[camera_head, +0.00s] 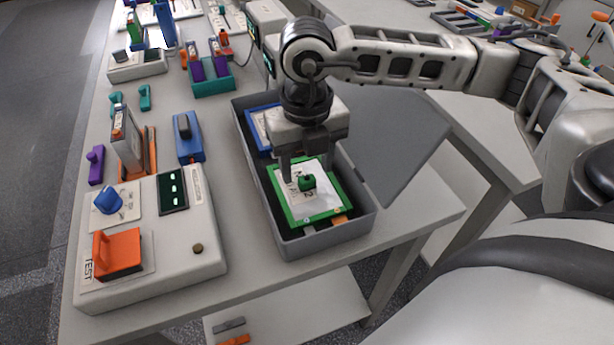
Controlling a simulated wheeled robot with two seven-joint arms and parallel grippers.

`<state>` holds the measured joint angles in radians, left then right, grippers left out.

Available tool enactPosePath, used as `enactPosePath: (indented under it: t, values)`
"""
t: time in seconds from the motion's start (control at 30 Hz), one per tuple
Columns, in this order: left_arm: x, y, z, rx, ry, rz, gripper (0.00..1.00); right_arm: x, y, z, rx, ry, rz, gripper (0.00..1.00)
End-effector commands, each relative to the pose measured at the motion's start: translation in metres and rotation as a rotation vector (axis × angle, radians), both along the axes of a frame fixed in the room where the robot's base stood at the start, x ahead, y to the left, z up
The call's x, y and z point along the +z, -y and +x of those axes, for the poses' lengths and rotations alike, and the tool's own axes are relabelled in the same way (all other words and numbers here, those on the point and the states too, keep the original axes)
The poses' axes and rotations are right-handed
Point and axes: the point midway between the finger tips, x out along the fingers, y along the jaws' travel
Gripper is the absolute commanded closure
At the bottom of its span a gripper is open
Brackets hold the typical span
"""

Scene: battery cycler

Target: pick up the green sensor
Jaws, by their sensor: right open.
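The green sensor (307,182) is a small dark green piece. It sits on a white sheet on a green-framed board (325,209) inside the grey bin (328,236). My right gripper (309,170) points down over the bin, with its jaws open around or just above the sensor. I cannot tell whether the fingers touch it. One finger shows left of the sensor and the other is to its right and behind. My left gripper is not in view.
A grey flap (399,150) stands open on the bin's right. A white test unit (205,240) with an orange block (117,254) and a blue knob (108,200) lies to the left. A blue block (188,140) stands between them.

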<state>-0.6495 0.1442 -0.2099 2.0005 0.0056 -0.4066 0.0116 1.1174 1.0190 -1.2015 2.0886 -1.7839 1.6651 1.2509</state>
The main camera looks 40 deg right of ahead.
Motion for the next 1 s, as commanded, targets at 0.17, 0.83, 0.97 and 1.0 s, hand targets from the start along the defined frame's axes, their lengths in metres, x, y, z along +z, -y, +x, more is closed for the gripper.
enactPosePath:
  t: [0.17,0.83,0.97,1.0]
  values:
    - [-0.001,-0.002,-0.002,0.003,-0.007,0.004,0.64,-0.021,0.000,-0.001,-0.001,-0.002,0.000,0.47]
    - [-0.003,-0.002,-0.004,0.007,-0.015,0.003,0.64,-0.024,0.000,-0.001,-0.001,0.001,0.001,0.99]
    - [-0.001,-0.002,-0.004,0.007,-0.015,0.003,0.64,-0.022,0.000,0.000,-0.001,0.001,0.002,0.99]
    - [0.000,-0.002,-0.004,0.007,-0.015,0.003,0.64,-0.020,0.000,0.000,-0.001,0.001,0.002,0.99]
